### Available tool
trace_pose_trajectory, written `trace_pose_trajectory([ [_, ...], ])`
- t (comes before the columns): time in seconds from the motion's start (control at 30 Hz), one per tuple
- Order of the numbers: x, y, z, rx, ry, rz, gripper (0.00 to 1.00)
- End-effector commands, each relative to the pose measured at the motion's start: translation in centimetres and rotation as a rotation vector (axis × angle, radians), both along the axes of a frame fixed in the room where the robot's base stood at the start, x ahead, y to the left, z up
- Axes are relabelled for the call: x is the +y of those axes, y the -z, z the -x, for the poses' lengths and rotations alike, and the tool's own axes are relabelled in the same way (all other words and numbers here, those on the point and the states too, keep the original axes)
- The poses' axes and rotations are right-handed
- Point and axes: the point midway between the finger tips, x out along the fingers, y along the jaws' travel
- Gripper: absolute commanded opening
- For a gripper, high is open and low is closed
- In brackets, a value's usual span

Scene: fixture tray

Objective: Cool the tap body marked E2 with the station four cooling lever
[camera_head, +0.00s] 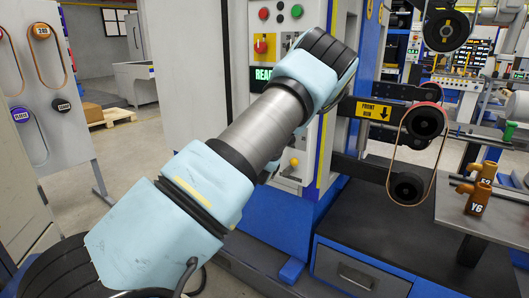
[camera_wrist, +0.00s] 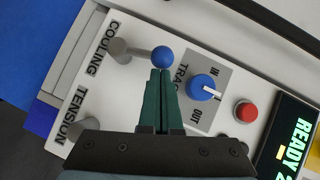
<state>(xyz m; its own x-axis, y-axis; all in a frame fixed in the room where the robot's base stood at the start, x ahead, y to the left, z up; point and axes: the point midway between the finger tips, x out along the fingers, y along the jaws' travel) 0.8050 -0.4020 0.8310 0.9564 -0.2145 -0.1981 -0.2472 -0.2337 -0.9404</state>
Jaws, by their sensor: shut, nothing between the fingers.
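In the wrist view the lever under the word COOLING has a grey shaft and a blue ball knob (camera_wrist: 162,57). My gripper (camera_wrist: 160,73) is shut and empty, its green fingertips right beside the knob; I cannot tell whether they touch it. In the head view my arm hides the gripper and this lever. Two orange-brown tap bodies stand on the grey table at the right. The nearer tap body (camera_head: 477,198) is marked Y6. The mark on the farther tap body (camera_head: 486,172) is small and partly unclear, possibly E2. No station number is readable.
Next to the lever are a blue TRACK knob (camera_wrist: 203,88) with IN and OUT marks, a red button (camera_wrist: 245,111) and a READY display (camera_wrist: 291,135). A TENSION lever (camera_wrist: 84,128) sits lower left. Belt rollers (camera_head: 424,122) with a FRONT RUN sign (camera_head: 374,110) stand right of my arm.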

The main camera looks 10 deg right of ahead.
Motion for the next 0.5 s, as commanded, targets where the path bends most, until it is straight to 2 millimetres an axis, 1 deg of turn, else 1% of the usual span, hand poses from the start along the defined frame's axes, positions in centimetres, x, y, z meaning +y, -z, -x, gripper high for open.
trace_pose_trajectory([
  [0.03, 0.4, -0.4, -0.3, 0.026, -0.004, 0.028, 0.0],
  [0.23, 0.9, -0.3, -1.0, 0.121, -0.002, 0.118, 0.0],
  [0.5, 1.3, -0.3, -1.4, 0.12, 0.0, 0.113, 0.0],
])
